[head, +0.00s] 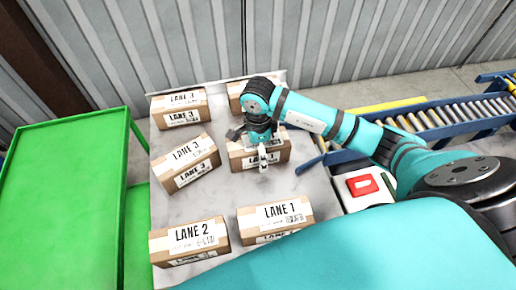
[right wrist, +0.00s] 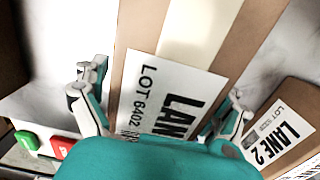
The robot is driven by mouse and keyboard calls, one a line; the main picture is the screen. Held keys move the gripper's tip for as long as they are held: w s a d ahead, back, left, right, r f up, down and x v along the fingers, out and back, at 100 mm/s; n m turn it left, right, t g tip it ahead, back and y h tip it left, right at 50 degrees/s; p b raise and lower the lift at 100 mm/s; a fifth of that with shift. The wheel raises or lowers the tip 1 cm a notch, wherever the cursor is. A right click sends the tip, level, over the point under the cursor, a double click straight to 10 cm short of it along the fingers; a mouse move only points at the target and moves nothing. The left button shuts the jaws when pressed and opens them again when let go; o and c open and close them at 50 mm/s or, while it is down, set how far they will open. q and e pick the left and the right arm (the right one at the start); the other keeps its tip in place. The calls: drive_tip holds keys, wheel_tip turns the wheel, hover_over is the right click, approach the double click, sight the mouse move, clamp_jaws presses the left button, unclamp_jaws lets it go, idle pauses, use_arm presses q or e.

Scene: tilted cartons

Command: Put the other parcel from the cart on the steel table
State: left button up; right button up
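Several brown cartons with white lane labels lie on a pale, mottled tabletop (head: 212,115) with a raised back edge. My right gripper (head: 263,158) is over the middle-right carton (head: 240,160), partly hiding its label. In the right wrist view my right gripper (right wrist: 165,100) has its fingers spread, one on each side of a carton (right wrist: 142,45) marked LANE and LOT 6402. I see no clear grip, and the lower fingers are partly hidden. A green, flat-topped stand (head: 65,180) at the left is bare. My left gripper is out of view.
Cartons LANE 1 (head: 275,217) and LANE 2 (head: 190,240) are in front. Two LANE 3 cartons (head: 180,108) (head: 187,163) stand left; another (head: 236,93) is behind. A red-button box (head: 362,186) and roller conveyor (head: 440,115) are right. A corrugated wall closes the back.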

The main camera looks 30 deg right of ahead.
drive_tip(key=shift+r+p, duration=0.25)
drive_tip(key=shift+p, duration=0.1)
drive_tip(key=shift+r+b, duration=0.3)
drive_tip(key=shift+r, duration=0.05)
wheel_tip(320, 180, up, 10)
drive_tip(key=shift+r+b, duration=0.25)
drive_tip(key=shift+b, duration=0.85)
drive_tip(key=shift+r, duration=0.35)
